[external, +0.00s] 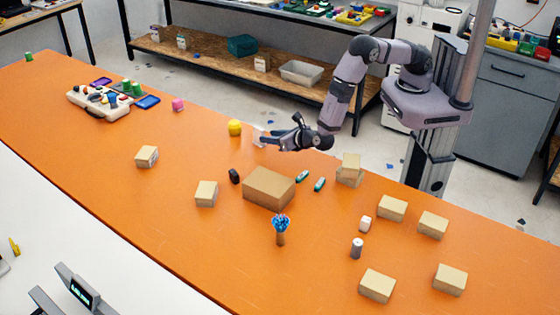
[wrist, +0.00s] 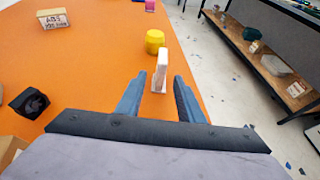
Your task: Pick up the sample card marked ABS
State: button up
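A thin white upright piece (wrist: 159,72) stands in the wrist view between and just beyond the fingertips of my gripper (wrist: 160,78). It is seen nearly edge-on, so I cannot read any marking on it. It shows as a pale shape (external: 259,136) at the tip of my gripper (external: 270,138) in the external view. My fingers are apart, with a gap on both sides of the white piece. A small tan box (wrist: 54,19) at the wrist view's upper left bears a label reading ABS; it seems to be the box (external: 147,156) at the left in the external view.
A yellow cylinder (external: 235,128) stands just beyond the white piece. A black object (external: 234,176), a large brown box (external: 269,188) and several small tan boxes are on the orange table (external: 110,215). The table's back edge lies close by my gripper.

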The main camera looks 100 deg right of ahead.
aim_at(264, 134)
jog(key=shift+w+a, duration=0.15)
jog(key=shift+w, duration=0.1)
jog(key=shift+p+x, duration=0.45)
jog(key=shift+x, duration=0.7)
jog(key=shift+d+p, duration=0.4)
jog(key=shift+p, duration=0.05)
jog(key=p+x, duration=0.1)
jog(key=x, duration=0.2)
jog(key=shift+s+d+r+p, duration=0.1)
jog(key=shift+d+r+p, duration=0.05)
jog(key=shift+p, duration=0.25)
jog(key=shift+x, duration=0.75)
grip_shut()
